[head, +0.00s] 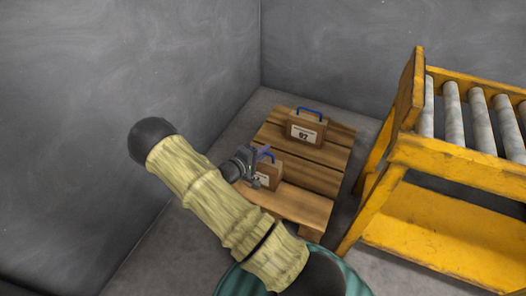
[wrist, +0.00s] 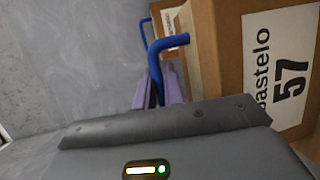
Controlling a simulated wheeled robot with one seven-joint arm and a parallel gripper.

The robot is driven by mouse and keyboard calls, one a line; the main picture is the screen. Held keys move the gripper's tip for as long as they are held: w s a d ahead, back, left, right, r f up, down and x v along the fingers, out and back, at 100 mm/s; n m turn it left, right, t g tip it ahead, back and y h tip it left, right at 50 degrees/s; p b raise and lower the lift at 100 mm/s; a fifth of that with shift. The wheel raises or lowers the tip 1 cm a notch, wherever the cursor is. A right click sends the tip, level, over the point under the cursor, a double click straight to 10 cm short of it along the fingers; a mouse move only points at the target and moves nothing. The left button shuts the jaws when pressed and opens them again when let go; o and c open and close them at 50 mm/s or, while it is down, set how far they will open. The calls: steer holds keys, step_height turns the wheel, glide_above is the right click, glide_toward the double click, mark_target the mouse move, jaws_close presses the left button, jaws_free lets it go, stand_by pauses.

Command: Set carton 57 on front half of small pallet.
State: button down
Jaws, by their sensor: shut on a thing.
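Carton 57 (head: 268,172) is a brown box with a white label, over the front half of the small wooden pallet (head: 297,205). In the wrist view its label reads 57 (wrist: 285,75) and its blue handle (wrist: 168,43) rises at the left. My gripper (head: 263,153) is shut on that handle; its purple fingers (wrist: 157,88) stand on either side of it. The carton looks upright. Part of it is hidden behind my gripper and arm, and I cannot tell whether its base touches the pallet.
Another brown carton (head: 306,129) with a blue handle and a label stands on the back half of the pallet. A yellow roller conveyor (head: 440,155) stands to the right. Grey walls (head: 130,80) close in at the left and back.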

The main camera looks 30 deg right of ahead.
steer(key=shift+d+r, duration=0.1)
steer(key=shift+d, duration=0.05)
steer(key=c, duration=1.5)
jaws_free()
steer(key=shift+s+a+r+p, duration=0.1)
steer(key=shift+a+r+p, duration=0.1)
steer(key=shift+a+p, duration=0.2)
steer(key=p+v, duration=0.6)
steer(key=v, duration=0.5)
steer(key=shift+f, duration=0.15)
steer(key=shift+a, duration=0.1)
